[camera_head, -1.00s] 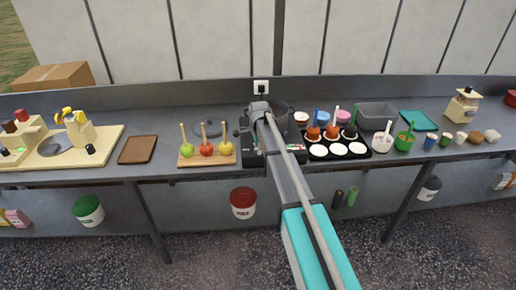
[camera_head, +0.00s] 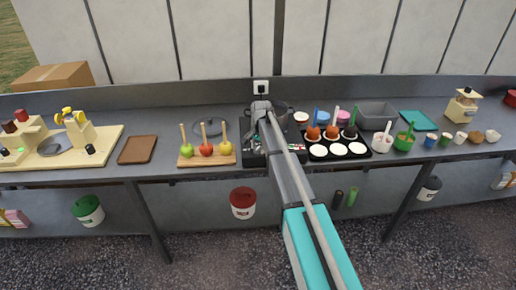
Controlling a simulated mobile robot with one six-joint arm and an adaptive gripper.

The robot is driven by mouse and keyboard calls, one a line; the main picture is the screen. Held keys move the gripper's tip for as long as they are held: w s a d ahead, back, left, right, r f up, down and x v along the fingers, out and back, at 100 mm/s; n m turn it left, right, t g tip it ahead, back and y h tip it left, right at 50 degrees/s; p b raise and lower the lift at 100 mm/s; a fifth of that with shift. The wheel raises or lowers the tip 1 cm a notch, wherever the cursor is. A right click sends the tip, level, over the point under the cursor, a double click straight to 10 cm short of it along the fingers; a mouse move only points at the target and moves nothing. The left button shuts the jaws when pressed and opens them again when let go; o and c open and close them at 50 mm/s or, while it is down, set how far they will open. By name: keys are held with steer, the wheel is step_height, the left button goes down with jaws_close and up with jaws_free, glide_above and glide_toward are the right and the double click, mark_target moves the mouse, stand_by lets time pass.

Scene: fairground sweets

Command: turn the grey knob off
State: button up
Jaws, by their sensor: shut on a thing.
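A dark hob (camera_head: 252,158) stands on the counter in the middle, with a dark pot (camera_head: 283,112) on its back part. My arm reaches over the hob and covers much of it. My gripper (camera_head: 246,129) is small and dark at the arm's far end, low over the hob's left part. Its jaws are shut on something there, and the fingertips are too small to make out. The grey knob cannot be picked out; the arm and gripper hide that area.
Left of the hob is a board (camera_head: 190,160) with three apples on sticks. A brown board (camera_head: 138,149) lies further left. A socket (camera_head: 260,87) is on the wall behind.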

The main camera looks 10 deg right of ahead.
steer(key=n, duration=0.4)
steer(key=shift+n, duration=0.3)
steer(key=n, duration=0.5)
steer(key=shift+w+g, duration=0.1)
steer(key=shift+g, duration=0.3)
steer(key=n, duration=0.6)
steer(key=shift+n, duration=2.3)
steer(key=shift+w, duration=0.1)
steer(key=o, duration=1.2)
steer(key=shift+c, duration=0.2)
steer(key=shift+m, duration=0.3)
